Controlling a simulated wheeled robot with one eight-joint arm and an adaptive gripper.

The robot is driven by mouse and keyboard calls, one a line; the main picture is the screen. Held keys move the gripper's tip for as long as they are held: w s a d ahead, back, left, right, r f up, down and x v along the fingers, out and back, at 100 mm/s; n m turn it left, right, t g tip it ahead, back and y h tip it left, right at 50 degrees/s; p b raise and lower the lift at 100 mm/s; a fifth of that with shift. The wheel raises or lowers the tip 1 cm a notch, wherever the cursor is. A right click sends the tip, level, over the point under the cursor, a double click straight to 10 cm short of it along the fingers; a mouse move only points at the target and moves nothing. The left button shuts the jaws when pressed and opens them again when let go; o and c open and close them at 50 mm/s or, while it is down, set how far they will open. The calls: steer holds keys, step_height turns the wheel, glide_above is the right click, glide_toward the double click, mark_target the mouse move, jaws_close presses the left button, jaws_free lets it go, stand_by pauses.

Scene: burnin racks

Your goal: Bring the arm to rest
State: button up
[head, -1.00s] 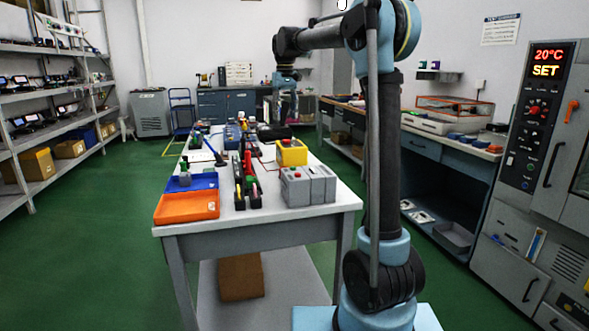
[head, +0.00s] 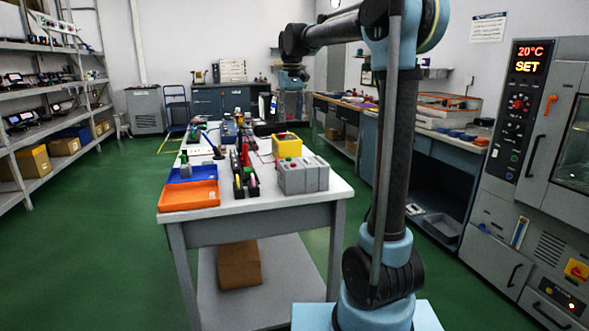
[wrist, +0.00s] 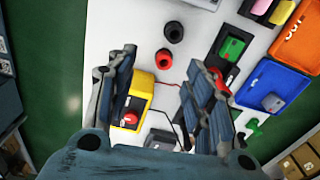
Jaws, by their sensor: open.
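My arm (head: 394,150) stands upright in front of the table, its upper link reaching out to the left. My gripper (head: 292,80) hangs at its end above the far part of the table; its fingers are too small to read in the head view. In the wrist view my gripper (wrist: 162,62) has its two fingers spread apart with nothing between them. The white worktable (head: 262,207) lies below it. The fingers partly cover a yellow box with a red button (wrist: 143,84) and other items; I cannot tell any contact.
The table carries an orange tray (head: 188,196), a blue tray (head: 205,173), a grey box (head: 303,178) and a yellow box (head: 287,147). Shelves (head: 40,90) stand at left, an oven cabinet (head: 545,140) at right. Green floor (head: 110,240) is free at left.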

steer(key=s+d+f+m, duration=0.1)
steer(key=s+d+f, duration=0.25)
steer(key=s, duration=0.25)
steer(key=s+d+f+t, duration=0.1)
steer(key=s+d+f, duration=0.2)
steer(key=s+d, duration=0.25)
steer(key=s+d+f+m, duration=0.1)
steer(key=s+d+f, duration=0.25)
steer(key=s, duration=0.35)
steer(key=s+d+f+m, duration=0.1)
steer(key=s+d+f, duration=0.2)
steer(key=s+f, duration=0.6)
steer(key=s+d+f+t, duration=0.1)
steer(key=s+d+f, duration=0.3)
steer(key=s+f, duration=0.5)
step_height(320, 180, down, 2)
steer(key=shift+d+f+m, duration=0.1)
steer(key=shift+d+m, duration=0.15)
steer(key=shift+m, duration=0.15)
steer(key=shift+s, duration=0.1)
steer(key=shift+w+f, duration=0.15)
steer(key=shift+w, duration=0.3)
